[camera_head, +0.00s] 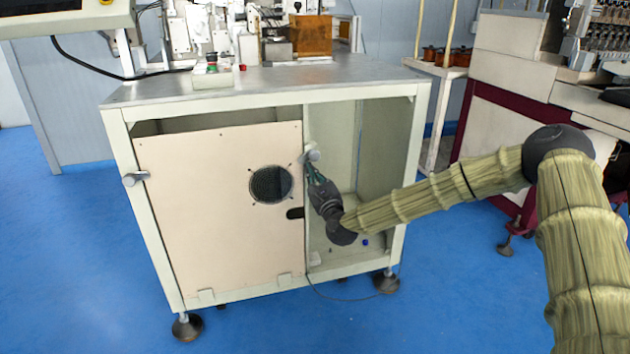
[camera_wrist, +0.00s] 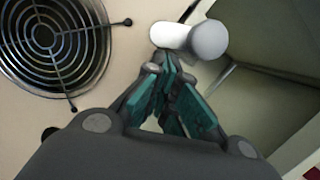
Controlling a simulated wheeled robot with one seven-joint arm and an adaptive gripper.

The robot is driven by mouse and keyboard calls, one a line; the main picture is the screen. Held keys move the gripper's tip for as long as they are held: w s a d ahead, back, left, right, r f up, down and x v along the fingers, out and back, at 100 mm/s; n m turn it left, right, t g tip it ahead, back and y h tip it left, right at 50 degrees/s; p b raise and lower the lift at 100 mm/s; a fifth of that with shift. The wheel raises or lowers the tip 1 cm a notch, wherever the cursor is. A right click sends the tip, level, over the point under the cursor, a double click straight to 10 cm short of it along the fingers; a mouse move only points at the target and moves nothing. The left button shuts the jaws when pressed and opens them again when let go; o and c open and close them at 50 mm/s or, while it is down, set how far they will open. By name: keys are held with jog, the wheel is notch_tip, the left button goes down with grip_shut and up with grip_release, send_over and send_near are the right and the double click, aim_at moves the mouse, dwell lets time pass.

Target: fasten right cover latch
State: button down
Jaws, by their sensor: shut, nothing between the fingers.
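The beige cover (camera_head: 220,215) with a round black vent grille stands upright over the left part of the cabinet front. The right cover latch (camera_head: 313,154) is a pale round knob with a short arm, at the cover's upper right edge. In the wrist view the latch (camera_wrist: 208,40) has its short arm pointing left, over or beside the cover's edge; I cannot tell whether it presses on it. My gripper (camera_head: 313,172) is shut and empty just below the latch. In the wrist view its fingertips (camera_wrist: 163,65) are close under the short arm; contact is unclear.
The left latch (camera_head: 134,178) sits at the cover's left edge. The cabinet (camera_head: 415,130) is open right of the cover, with small items on its floor. A dark gap shows above the cover. Another machine (camera_head: 510,60) stands at the right, and blue floor (camera_head: 90,270) is clear in front.

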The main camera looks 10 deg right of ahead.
jog(key=s+f+b, duration=0.1)
jog(key=s+f, duration=0.5)
jog(key=s, duration=0.3)
jog(key=shift+s+f+m, duration=0.25)
jog(key=shift+s+m, duration=0.1)
jog(key=shift+m, duration=0.05)
dwell(0.4)
